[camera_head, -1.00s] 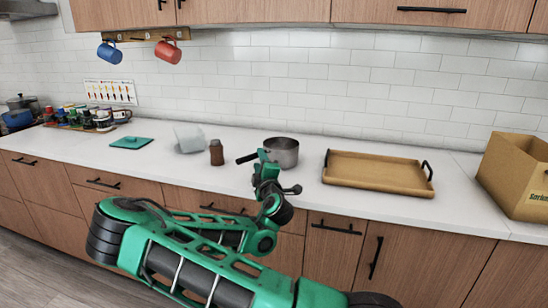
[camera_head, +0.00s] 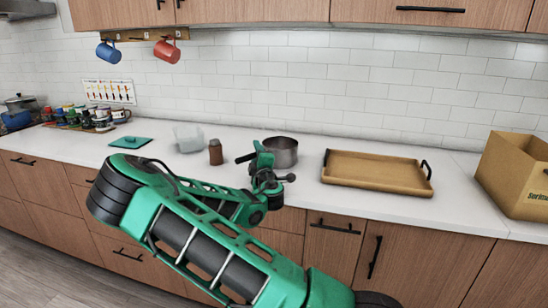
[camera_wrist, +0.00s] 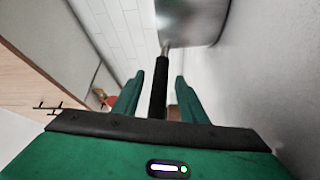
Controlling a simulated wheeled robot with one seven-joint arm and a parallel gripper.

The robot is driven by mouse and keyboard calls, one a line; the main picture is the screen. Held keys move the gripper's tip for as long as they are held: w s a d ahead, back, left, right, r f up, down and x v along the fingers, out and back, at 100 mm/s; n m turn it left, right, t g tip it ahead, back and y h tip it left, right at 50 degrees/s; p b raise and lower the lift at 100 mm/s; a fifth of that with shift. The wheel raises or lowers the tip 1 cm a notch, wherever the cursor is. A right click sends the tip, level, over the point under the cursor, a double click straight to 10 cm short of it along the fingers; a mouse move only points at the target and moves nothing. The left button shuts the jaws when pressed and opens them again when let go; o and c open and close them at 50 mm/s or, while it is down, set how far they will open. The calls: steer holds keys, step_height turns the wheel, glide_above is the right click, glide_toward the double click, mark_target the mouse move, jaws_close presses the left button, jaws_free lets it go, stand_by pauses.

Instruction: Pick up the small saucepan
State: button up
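The small saucepan (camera_head: 284,151) is grey metal with a black handle and stands upright on the white counter against the back wall side. Its handle points left in the head view. My gripper (camera_head: 262,153) is at the handle, just left of the pan body, and hides part of the handle. In the wrist view, the saucepan (camera_wrist: 192,20) is partly cut off at the top, and its black handle (camera_wrist: 159,85) runs between the two green fingers of my gripper (camera_wrist: 157,82). The fingers are apart, with gaps visible on both sides of the handle.
A brown bottle (camera_head: 215,152) and a clear container (camera_head: 188,138) stand left of the pan. A wooden tray (camera_head: 376,186) lies to its right, with a cardboard box (camera_head: 515,176) beyond. A green lid-like item (camera_head: 130,142) lies farther left. The tiled wall is close behind.

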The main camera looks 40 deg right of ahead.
steer(key=shift+x, duration=1.4)
steer(key=shift+c, duration=0.6)
jaws_close()
steer(key=shift+r, duration=0.15)
